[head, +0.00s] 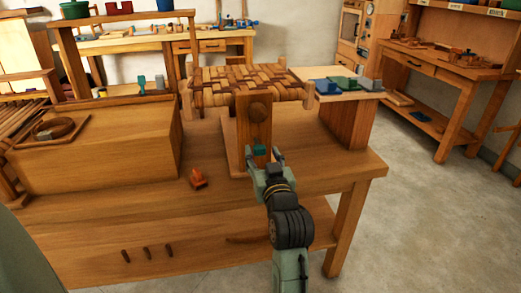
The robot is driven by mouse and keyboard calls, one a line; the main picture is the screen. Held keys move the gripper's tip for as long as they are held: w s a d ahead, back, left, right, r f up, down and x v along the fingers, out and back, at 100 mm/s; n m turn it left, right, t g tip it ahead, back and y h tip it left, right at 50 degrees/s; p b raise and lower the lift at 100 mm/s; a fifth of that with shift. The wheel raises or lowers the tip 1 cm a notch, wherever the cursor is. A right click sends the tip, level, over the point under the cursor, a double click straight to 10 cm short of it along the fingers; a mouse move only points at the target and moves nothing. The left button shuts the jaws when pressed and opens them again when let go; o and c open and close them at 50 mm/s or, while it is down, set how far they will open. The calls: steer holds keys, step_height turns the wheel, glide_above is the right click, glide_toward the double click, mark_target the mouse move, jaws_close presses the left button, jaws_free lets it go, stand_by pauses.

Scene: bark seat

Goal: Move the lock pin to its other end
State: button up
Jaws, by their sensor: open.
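A woven bark seat (250,86) rests on a wooden stand on the workbench. The stand's front upright (245,125) carries a round wooden knob (258,112). A small teal piece (259,149) shows low on the upright; it may be the lock pin, but I cannot tell for sure. My gripper (266,160) is open at the lower part of the upright, right by the teal piece. Whether its fingers touch the piece is too small to tell. The gripper and wrist hide the foot of the upright.
A small orange-red tool (197,179) lies on the workbench (330,160) left of the stand. A large wooden box (95,155) stands at the left. Blue, green and grey blocks (345,84) sit on a raised board at right. The bench's front right is clear.

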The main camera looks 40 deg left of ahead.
mark_target(260, 149)
steer(key=shift+x, duration=1.65)
jaws_close()
